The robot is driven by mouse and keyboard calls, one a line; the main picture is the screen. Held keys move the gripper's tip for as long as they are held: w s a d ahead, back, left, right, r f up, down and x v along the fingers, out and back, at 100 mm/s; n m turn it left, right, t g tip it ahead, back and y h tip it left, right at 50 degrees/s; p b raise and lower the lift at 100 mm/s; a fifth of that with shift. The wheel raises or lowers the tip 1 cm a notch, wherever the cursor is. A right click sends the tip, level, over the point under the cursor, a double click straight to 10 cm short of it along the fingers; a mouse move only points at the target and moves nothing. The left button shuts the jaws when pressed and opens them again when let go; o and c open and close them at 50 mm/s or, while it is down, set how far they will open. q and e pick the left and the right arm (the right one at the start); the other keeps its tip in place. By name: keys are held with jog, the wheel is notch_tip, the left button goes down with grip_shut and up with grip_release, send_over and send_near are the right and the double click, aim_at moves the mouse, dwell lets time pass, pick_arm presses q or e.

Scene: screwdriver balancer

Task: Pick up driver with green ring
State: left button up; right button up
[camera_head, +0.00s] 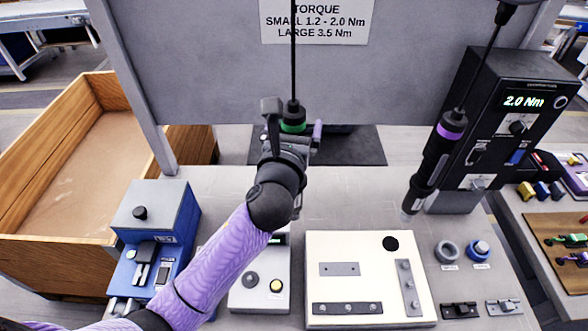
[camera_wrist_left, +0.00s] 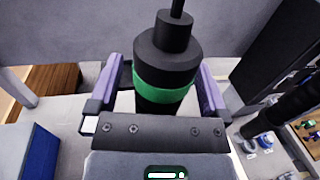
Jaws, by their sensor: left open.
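The driver with the green ring (camera_head: 293,122) hangs upright on a black cable in the head view, its lower part hidden behind my left gripper. In the left wrist view its black body and green ring (camera_wrist_left: 166,92) stand between the two purple-sided fingers. My left gripper (camera_head: 292,130) is open, with one finger on each side of this driver and a visible gap at the fingers. A second driver with a purple ring (camera_head: 450,133) hangs tilted at the right. My right gripper is not in view.
A black torque controller (camera_head: 500,110) reading 2.0 Nm stands at the right, close to the purple-ring driver. A blue device (camera_head: 150,225) is at the left. A white fixture board (camera_head: 350,260) with metal plates lies in front. A grey panel (camera_head: 220,60) rises behind.

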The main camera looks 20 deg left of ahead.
pick_arm(q)
jog(key=shift+w, duration=0.5)
jog(key=shift+s, duration=0.1)
grip_shut()
jog(key=shift+r, duration=0.1)
